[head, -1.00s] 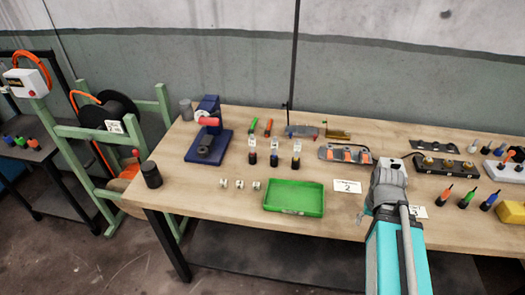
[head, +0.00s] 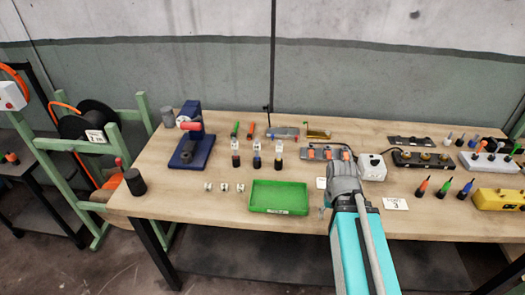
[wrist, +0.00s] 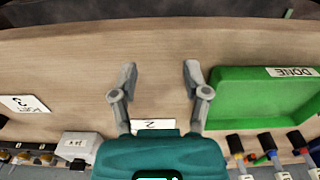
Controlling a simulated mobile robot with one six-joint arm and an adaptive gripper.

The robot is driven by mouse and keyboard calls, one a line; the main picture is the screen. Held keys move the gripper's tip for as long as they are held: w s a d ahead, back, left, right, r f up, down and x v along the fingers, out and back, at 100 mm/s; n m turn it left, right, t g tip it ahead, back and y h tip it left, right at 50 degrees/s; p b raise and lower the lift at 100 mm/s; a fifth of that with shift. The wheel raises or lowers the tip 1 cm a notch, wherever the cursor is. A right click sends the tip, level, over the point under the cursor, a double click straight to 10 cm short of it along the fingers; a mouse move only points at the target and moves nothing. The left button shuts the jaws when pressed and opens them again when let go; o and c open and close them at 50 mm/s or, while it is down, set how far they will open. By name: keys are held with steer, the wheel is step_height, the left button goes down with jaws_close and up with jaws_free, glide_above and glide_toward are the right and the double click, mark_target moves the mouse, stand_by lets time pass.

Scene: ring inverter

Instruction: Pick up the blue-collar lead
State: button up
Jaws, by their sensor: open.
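Three short black leads with coloured collars and white tags stand in a row behind the green tray. The blue-collar lead (head: 257,160) is the middle one, between a red-collar and an orange-collar lead. In the wrist view the blue-collar lead (wrist: 264,148) shows at the lower right, partly cut off by the frame. My gripper (wrist: 160,72) is open and empty above bare bench, beside the tray and clear of the leads. In the head view my arm hides most of it.
The green tray (head: 279,206) marked DONE lies left of my gripper. A white box (head: 372,166) and a grey holder with orange parts (head: 325,153) stand behind it. Orange, green and blue-ended pieces (head: 443,188) stand at right. Three small metallic pieces (head: 224,187) lie left of the tray.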

steer(key=shift+w, duration=0.1)
steer(key=shift+w+a, duration=0.2)
steer(key=a, duration=0.1)
steer(key=w+a, duration=0.1)
steer(key=a+h, duration=0.1)
steer(key=shift+w+a+r+m, duration=0.2)
steer(key=shift+r+m, duration=0.1)
steer(key=w+a+r+m+h, duration=0.1)
steer(key=w+a, duration=0.1)
steer(key=w+a+r+t+h+p, duration=0.1)
steer(key=w+a, duration=0.1)
steer(key=w+a+r+m+h+p, duration=0.1)
steer(key=w+a, duration=0.1)
steer(key=shift+w+m, duration=0.3)
steer(key=shift+w, duration=0.05)
steer(key=w+a+r+m+t+h+p, duration=0.1)
steer(key=w+a+r+m+t, duration=0.1)
steer(key=a, duration=0.6)
steer(key=w+a+r+m+t+h+p, duration=0.1)
steer(key=w+a+r+m+t+h, duration=0.1)
steer(key=a+r, duration=0.3)
steer(key=w+a+r+m+t+h+p, duration=0.1)
steer(key=w+a+r+m+t, duration=0.1)
steer(key=a, duration=0.9)
step_height(320, 180, up, 2)
steer(key=w+t, duration=0.1)
steer(key=w, duration=0.1)
steer(key=shift+w+r+h, duration=0.2)
steer(key=shift+w+h, duration=0.1)
steer(key=shift+h, duration=0.1)
